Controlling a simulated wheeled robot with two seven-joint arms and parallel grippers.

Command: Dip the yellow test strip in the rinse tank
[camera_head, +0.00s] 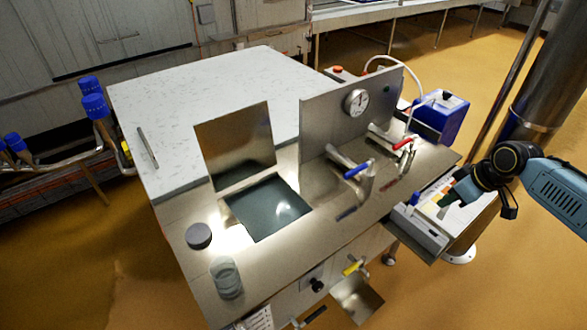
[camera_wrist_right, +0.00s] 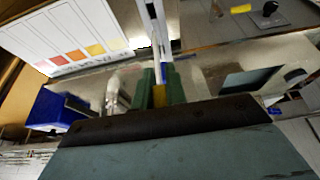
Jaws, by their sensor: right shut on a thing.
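My right gripper (camera_head: 446,201) is over the grey tray at the right end of the counter. I cannot make out the strip clearly in the head view. The rinse tank (camera_head: 267,208) is a square, dark basin sunk in the steel counter, open, with a raised steel lid (camera_head: 235,148) behind it. It also shows in the right wrist view (camera_wrist_right: 250,80), apart from the gripper. My left gripper is not in view.
A white colour chart (camera_wrist_right: 66,35) with coloured squares is near the gripper. Taps with blue and red handles (camera_head: 350,172) stand between gripper and tank. A steel panel with a gauge (camera_head: 355,102) rises behind. A glass jar (camera_head: 226,278) and grey disc (camera_head: 198,236) are left.

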